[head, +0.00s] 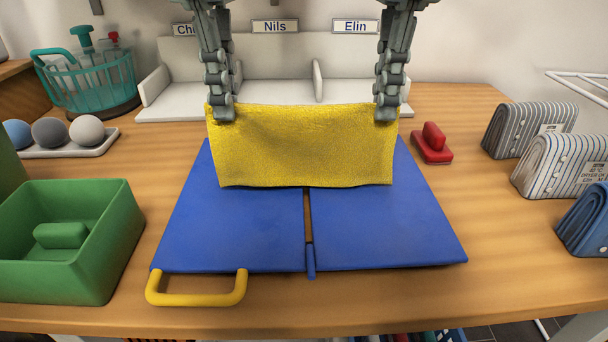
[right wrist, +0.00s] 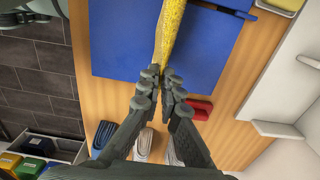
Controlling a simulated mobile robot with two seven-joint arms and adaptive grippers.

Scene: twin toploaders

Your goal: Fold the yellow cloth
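The yellow cloth (head: 302,148) hangs as a flat sheet over the far half of the blue folding board (head: 235,230). My left gripper (head: 222,108) is at its upper left corner and looks shut on it. My right gripper (head: 387,108) is at its upper right corner. In the right wrist view the fingertips of my right gripper (right wrist: 165,78) are together at the end of the cloth (right wrist: 172,28), which runs away as a narrow strip. The cloth's lower edge is at or just above the board; I cannot tell whether it touches.
A yellow handle (head: 197,298) is at the board's near left. A green bin (head: 70,245) stands left, a red block-like tool (head: 432,145) right. Folded striped cloths (head: 560,165) and a blue one (head: 588,222) lie far right. White labelled compartments (head: 275,85) stand behind.

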